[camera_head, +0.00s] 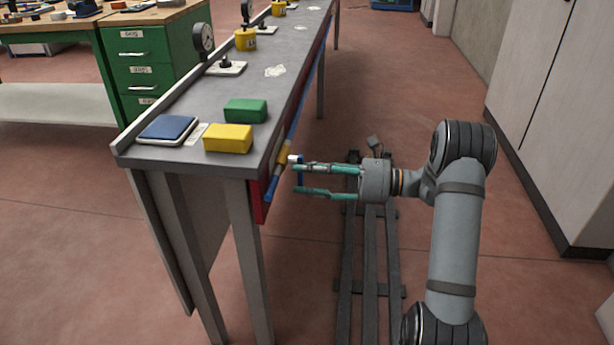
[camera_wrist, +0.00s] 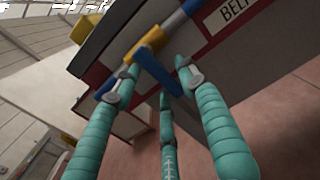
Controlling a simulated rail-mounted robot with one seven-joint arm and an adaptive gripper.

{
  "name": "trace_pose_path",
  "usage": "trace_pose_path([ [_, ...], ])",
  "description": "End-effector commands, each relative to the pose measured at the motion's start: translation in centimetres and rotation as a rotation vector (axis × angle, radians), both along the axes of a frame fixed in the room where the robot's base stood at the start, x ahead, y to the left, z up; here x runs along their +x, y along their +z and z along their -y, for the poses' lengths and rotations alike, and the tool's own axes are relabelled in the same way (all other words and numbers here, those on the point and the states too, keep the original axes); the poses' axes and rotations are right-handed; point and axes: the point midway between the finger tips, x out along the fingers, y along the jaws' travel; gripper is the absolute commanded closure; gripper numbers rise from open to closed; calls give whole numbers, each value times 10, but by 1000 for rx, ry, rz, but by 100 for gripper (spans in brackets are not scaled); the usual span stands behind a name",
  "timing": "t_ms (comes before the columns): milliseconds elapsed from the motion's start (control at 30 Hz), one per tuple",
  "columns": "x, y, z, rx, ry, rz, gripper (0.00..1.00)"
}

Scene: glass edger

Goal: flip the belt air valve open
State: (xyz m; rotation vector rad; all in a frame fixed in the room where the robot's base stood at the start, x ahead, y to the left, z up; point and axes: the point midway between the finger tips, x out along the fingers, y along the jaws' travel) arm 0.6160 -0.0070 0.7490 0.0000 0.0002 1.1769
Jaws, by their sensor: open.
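The belt air valve has a yellow body (camera_head: 283,157) on a blue pipe along the right side of the long bench. In the wrist view the yellow body (camera_wrist: 148,43) is at top centre. Its blue lever (camera_wrist: 158,70) points out across the pipe toward my fingers. In the head view the lever (camera_head: 300,174) shows only in part at my fingertips. My gripper (camera_head: 299,180) has long teal fingers spread apart and is open. In the wrist view my gripper (camera_wrist: 156,82) has fingertips on both sides of the lever; I cannot tell whether they touch it.
A white label (camera_wrist: 232,12) reading "BEL…" is on the bench side by the pipe. The bench top (camera_head: 190,155) holds a yellow block (camera_head: 228,139), a green block (camera_head: 246,110) and a blue pad (camera_head: 167,129). Grey cabinets (camera_head: 560,110) stand at the right.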

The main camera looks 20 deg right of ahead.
Motion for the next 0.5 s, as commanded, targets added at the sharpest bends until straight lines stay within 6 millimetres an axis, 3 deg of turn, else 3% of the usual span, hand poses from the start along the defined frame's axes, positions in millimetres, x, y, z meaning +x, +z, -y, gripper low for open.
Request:
trace_pose_path([
  [200, 0, 0, -1, 0, 0, 0, 58],
  [500, 0, 0, 0, 0, 0, 0, 75],
])
